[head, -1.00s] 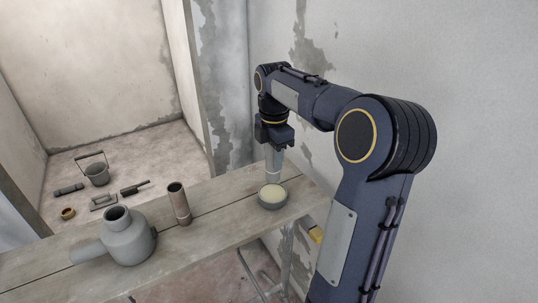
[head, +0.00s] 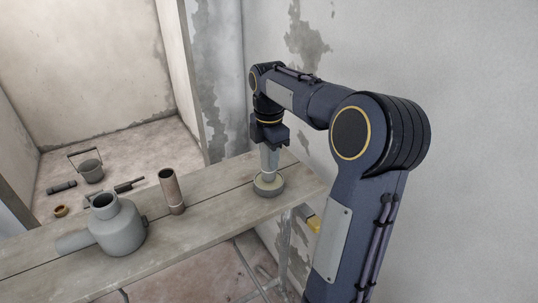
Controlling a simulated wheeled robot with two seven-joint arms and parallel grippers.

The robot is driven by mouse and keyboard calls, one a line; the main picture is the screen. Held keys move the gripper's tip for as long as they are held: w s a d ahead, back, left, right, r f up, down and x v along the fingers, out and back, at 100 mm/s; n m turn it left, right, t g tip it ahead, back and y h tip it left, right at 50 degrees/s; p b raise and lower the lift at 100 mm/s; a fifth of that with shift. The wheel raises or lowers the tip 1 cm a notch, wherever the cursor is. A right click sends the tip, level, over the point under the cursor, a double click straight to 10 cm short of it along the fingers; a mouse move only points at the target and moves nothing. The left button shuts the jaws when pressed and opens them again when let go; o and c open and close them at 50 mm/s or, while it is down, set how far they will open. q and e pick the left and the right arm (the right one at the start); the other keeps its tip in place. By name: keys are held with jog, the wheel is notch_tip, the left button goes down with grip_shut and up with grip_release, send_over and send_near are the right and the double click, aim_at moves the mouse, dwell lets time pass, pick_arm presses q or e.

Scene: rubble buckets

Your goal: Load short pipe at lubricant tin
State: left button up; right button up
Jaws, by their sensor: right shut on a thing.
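My right gripper (head: 269,146) points down and is shut on the upper part of a short grey pipe (head: 270,162). The pipe is upright. Its lower end overlaps the middle of the lubricant tin (head: 267,191), a low round tin with a pale filling, on the wooden plank table. The pipe's end appears to be at or in the filling; I cannot tell how deep. A brown pipe (head: 171,192) stands upright on the table to the left of the tin. My left gripper is not in view.
A grey jug-like vessel (head: 117,232) with a side spout stands on the plank table (head: 212,225) at left. On the floor behind are a bucket (head: 91,170) and several tools. A wall rises close behind my right arm. The table between brown pipe and tin is clear.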

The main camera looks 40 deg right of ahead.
jog(key=shift+f+b, duration=0.35)
jog(key=shift+f, duration=0.2)
dwell(0.5)
dwell(1.4)
notch_tip(320, 180, up, 7)
jog(key=p, duration=0.7)
